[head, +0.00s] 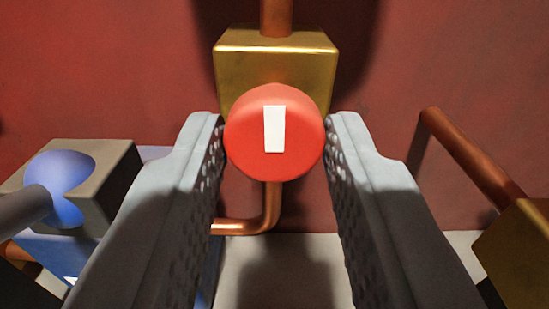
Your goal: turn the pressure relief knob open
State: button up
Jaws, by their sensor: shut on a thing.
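The round red knob (241,143) is in the middle of the head view. A white bar mark (275,129) on its face stands upright. The knob sits in front of a brass block (276,68) with copper pipe above and below it. My gripper (275,135) has one grey finger on each side of the knob. Both fingertips touch its rim, and the gripper is shut on it. The lower part of the brass block is hidden behind the knob.
A blue ball-shaped part (62,178) with a grey rod and a grey block stands at left. A copper pipe (470,160) runs down to another brass block (520,250) at right. A red wall (110,60) stands behind, above a pale surface (285,280).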

jog(key=n, duration=1)
dwell(0.7)
jog(key=o, duration=1)
notch_tip(320, 180, up, 10)
jog(key=shift+f, duration=0.1)
